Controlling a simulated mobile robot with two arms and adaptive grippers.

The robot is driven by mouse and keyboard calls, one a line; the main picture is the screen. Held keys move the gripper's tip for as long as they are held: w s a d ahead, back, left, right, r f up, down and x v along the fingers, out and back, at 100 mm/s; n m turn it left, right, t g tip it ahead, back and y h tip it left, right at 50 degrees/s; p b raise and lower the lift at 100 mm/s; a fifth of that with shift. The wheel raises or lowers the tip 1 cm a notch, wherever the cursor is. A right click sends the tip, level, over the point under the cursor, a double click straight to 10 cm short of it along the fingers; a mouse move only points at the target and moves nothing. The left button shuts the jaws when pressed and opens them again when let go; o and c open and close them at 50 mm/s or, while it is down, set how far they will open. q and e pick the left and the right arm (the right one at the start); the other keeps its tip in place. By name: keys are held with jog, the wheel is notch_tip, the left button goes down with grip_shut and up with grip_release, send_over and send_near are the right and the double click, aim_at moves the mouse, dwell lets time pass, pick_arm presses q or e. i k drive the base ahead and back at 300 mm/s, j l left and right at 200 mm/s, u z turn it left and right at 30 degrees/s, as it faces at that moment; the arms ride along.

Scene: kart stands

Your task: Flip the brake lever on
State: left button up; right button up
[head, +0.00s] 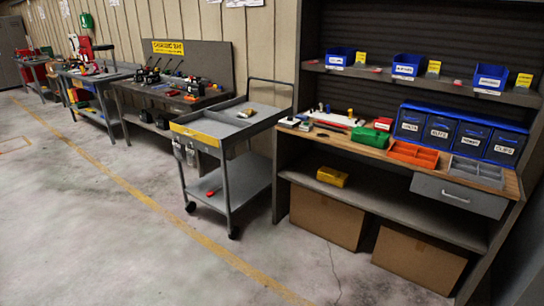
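I cannot pick out a brake lever for certain. A grey trolley (246,178) with wheels stands in the middle of the head view, left of the near workbench. A small red piece (211,191) shows at the front edge of its lower shelf; it is too small to tell whether it is a lever or which way it is set. A yellow label strip (194,134) runs along the front of the trolley's top tray. Neither of my grippers is in view.
The near workbench (344,143) holds blue bins (440,131), an orange tray (413,155) and a green box (368,137). Cardboard boxes (325,217) stand under it. More benches (172,109) line the wall to the left. The concrete floor (85,225) in front is clear.

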aim_at(209, 195)
jog(key=i+l+u, duration=0.3)
jog(key=i+u, duration=0.2)
jog(key=i+l+u, duration=0.45)
jog(key=i+u, duration=0.15)
jog(key=i, duration=0.85)
jog(key=i+l+u, duration=0.2)
jog(key=i, duration=0.85)
